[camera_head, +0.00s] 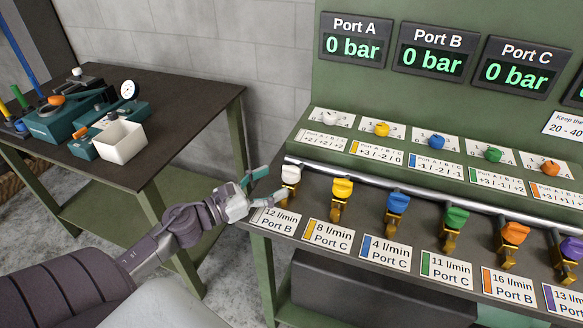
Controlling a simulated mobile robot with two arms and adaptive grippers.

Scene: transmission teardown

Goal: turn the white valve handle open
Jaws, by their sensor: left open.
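The white valve handle (291,174) is at the left end of a row of coloured valve handles on a grey pipe, above the "12 l/min" card (274,219). My left gripper (272,184) is just left of it, with its fingers spread and pointing toward it. One finger is behind and left of the handle, the other is low near its valve body. I cannot tell whether a finger touches the valve. My right gripper is not in view.
Yellow (342,188), blue (398,202), green (457,218) and orange (514,233) handles follow to the right. Coloured knobs sit on the panel behind. Displays for Port A (355,40), B and C read 0 bar. A dark side table (190,95) with equipment stands left.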

